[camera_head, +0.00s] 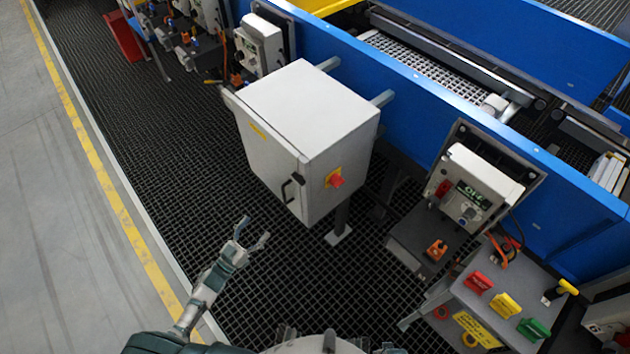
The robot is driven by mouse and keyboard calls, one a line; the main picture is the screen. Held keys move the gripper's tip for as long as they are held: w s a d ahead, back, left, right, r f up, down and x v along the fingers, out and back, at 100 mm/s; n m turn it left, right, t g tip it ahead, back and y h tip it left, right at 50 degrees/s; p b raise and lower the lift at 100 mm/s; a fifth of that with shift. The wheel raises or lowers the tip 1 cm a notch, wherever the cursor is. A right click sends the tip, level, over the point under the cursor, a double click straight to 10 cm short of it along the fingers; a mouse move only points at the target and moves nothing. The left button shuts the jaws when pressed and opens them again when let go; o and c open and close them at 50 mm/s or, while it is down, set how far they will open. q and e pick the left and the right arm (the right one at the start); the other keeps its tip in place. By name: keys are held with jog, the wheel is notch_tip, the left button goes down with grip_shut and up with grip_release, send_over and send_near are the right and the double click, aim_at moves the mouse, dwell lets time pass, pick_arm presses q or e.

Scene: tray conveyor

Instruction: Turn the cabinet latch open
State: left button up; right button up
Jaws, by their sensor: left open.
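The white cabinet (310,110) stands on a post beside the blue conveyor side, in the upper middle of the head view. Its door faces left toward the walkway and looks closed. A black latch handle (293,187) sits near the door's lower right edge. A red rotary knob (335,180) on a yellow plate is on the adjoining side. My left gripper (254,230) is open and empty, below and left of the latch and apart from it. My right gripper is not in view.
A control box (470,195) with a small display is at the right. A panel with red, yellow and green pieces (505,303) is at the lower right. The blue conveyor wall (410,100) runs behind the cabinet. Dark grating (120,130) left of the cabinet is clear.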

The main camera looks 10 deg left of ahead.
pick_arm(q)
notch_tip(320, 180, up, 4)
jog(key=d+m+h, duration=0.2)
jog(key=h, duration=0.2)
send_near(297, 181)
jog(key=shift+m+g, duration=0.3)
jog(key=p+x, duration=0.1)
jog(key=x, duration=0.6)
jog(key=shift+w+d, duration=0.15)
jog(key=shift+w, duration=0.05)
jog(key=shift+w+r, duration=0.25)
jog(key=shift+w, duration=0.4)
jog(key=shift+a+h, duration=0.3)
jog(key=shift+d, duration=0.55)
jog(key=c, duration=1.2)
jog(key=shift+o, duration=0.2)
jog(key=shift+a, duration=0.1)
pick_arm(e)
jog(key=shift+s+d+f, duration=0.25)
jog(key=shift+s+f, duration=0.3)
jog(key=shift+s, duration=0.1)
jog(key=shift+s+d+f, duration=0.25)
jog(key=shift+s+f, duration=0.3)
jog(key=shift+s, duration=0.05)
